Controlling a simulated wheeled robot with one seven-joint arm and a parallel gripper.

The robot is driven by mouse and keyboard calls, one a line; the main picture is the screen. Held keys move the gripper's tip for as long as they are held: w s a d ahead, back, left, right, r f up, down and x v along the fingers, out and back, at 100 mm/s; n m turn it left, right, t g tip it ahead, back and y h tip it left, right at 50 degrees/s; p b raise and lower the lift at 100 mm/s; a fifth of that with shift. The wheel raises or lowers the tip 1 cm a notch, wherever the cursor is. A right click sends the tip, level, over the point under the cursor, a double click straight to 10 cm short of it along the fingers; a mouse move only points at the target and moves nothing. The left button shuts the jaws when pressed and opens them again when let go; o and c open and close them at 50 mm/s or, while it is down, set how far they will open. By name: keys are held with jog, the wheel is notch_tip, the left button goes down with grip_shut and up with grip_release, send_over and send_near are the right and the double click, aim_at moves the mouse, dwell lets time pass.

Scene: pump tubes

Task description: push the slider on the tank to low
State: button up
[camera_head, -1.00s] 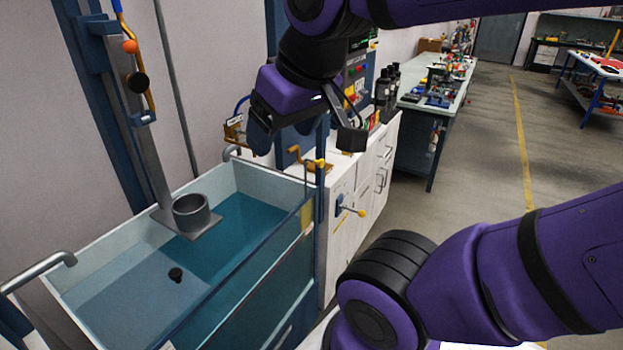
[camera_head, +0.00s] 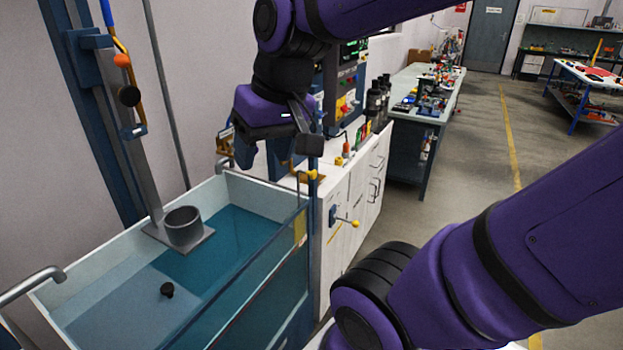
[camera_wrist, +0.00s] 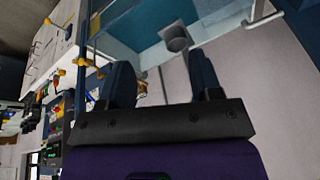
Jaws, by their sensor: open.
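The tank (camera_head: 100,235) stands at the left, open-topped and holding blue water. A grey cup (camera_head: 184,226) on a plate sits over its rear part, and the cup also shows in the wrist view (camera_wrist: 175,38). An upright column beside it carries an orange ball (camera_head: 122,60) and a black knob (camera_head: 129,96). A yellow knob (camera_head: 311,175) sits at the tank's front right corner post. I cannot tell which of these is the slider. My gripper (camera_head: 262,165) is open and empty above the tank's right end, fingers pointing down. In the wrist view my gripper (camera_wrist: 161,75) shows both fingers apart.
A white cabinet (camera_head: 345,215) with a yellow-tipped lever (camera_head: 353,223) stands right of the tank. Black bottles (camera_head: 377,98) stand on it. A bench (camera_head: 420,95) with clutter lies behind. The floor (camera_head: 480,150) at the right is clear.

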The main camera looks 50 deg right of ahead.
jog(key=w+d+f+m+g+y, duration=0.2)
jog(key=w+d+f+m+y, duration=0.25)
jog(key=w+f+m, duration=0.3)
jog(key=m+t+h, duration=0.2)
jog(key=m+t, duration=1.4)
jog(key=m, duration=0.8)
send_near(315, 175)
jog(key=shift+y, duration=0.25)
jog(key=x, duration=1)
jog(key=shift+w+d, duration=0.25)
jog(key=shift+w, duration=0.1)
